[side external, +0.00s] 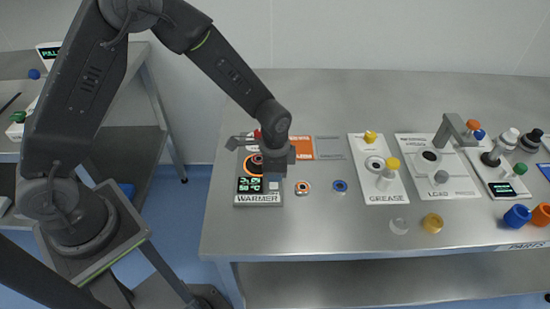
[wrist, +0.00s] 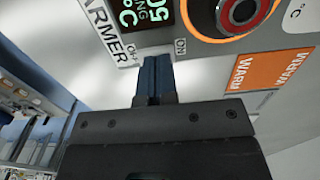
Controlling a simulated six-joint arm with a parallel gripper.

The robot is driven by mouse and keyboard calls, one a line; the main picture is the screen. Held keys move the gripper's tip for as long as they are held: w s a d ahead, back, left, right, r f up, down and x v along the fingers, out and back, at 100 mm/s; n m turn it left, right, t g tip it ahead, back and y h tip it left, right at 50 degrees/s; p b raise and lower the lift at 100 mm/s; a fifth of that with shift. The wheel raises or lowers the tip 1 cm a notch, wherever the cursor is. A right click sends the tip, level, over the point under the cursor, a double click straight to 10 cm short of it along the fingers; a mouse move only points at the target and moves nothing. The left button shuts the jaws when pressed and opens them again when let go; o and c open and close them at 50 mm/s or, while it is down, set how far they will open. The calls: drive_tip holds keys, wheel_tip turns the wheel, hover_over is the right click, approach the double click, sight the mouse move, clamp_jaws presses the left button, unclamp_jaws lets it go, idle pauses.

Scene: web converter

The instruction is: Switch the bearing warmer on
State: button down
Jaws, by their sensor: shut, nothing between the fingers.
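The warmer (side external: 258,199) is a grey unit at the left of the table, with a lit green display and an orange-ringed round seat. In the wrist view the warmer's panel (wrist: 205,62) shows the display (wrist: 140,10) with green digits, the orange ring (wrist: 228,25), and a label ON right of my fingers with another label left of them. My gripper (wrist: 156,62) is shut and empty, its fingertips over the panel between those labels. The switch is hidden behind the fingers, so I cannot tell its position or whether they touch it. In the side view my gripper (side external: 273,178) is over the warmer's right part.
An orange WARM pad (side external: 300,148) and a grey pad (side external: 329,148) lie behind. Two small rings, orange (side external: 303,187) and blue (side external: 340,186), lie right of the warmer. The grease station (side external: 380,183) and a press (side external: 450,150) stand further right. The front table edge is clear.

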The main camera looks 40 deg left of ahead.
sight(273, 185)
wheel_tip(273, 185, up, 14)
drive_tip(key=shift+f, duration=0.25)
idle(0.3)
drive_tip(key=shift+s+d+r, duration=0.1)
drive_tip(key=shift+s+d, duration=0.3)
drive_tip(key=shift+s, duration=0.2)
wheel_tip(273, 185, down, 14)
drive_tip(key=shift+f, duration=0.1)
idle(0.4)
